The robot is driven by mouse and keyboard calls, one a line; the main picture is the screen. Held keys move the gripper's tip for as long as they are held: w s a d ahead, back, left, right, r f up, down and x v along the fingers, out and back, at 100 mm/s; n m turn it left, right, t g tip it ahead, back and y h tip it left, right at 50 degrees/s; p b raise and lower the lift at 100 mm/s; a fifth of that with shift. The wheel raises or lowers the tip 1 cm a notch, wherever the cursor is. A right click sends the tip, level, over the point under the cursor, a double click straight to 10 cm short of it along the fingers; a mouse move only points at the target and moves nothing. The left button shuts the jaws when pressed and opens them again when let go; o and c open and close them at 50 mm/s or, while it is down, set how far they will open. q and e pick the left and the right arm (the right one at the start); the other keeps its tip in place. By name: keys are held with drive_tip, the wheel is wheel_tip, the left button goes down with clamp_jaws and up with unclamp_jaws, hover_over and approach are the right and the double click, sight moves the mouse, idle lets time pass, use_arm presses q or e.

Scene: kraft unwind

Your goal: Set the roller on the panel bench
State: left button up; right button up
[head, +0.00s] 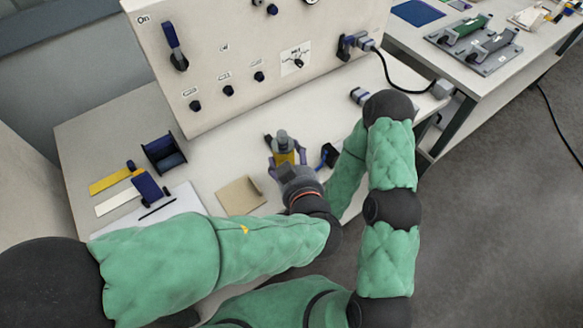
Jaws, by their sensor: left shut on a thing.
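My left gripper (284,155) is over the pale panel bench (225,150), in front of the upright control panel. It is shut on a yellow thing with a grey top (282,141), which I take to be the roller. The gripper's fingers hide part of it. I cannot tell whether it touches the bench top. My right forearm runs down behind my left wrist, and its gripper is hidden.
The control panel (215,60) stands behind, with knobs and a plugged black cable. A dark blue holder (164,154), a yellow strip (110,180), a white sheet (175,208) and a brown square (240,196) lie left. A second table (400,38) bears a grey tray with cylinders.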

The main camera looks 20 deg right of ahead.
use_arm(q)
drive_tip(key=shift+w+d+f, duration=0.2)
drive_tip(key=shift+f, duration=0.05)
wheel_tip(320, 180, down, 4)
drive_tip(key=shift+w+d+r+b, duration=0.1)
drive_tip(key=shift+r+b, duration=0.15)
drive_tip(key=shift+b, duration=0.35)
drive_tip(key=shift+r, duration=0.1)
drive_tip(key=shift+f, duration=0.2)
drive_tip(key=o, duration=1.5)
